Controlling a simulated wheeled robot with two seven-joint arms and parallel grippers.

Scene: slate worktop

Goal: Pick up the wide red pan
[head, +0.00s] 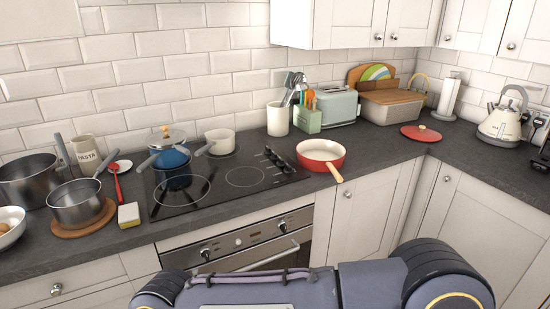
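The wide red pan (321,153) sits on the slate worktop, just right of the black hob. It is shallow, with a cream inside and a pale wooden handle (334,172) that points toward me and overhangs the worktop's front edge. The pan looks empty. Neither my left gripper nor my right gripper shows in the head view. Only part of my own body is visible at the bottom, well apart from the pan.
The hob (224,181) carries a blue pot (172,160) and a cream saucepan (220,141). A utensil crock (278,119) and a toaster (337,106) stand behind the pan. A red lid (421,133) lies to its right. Worktop between pan and lid is clear.

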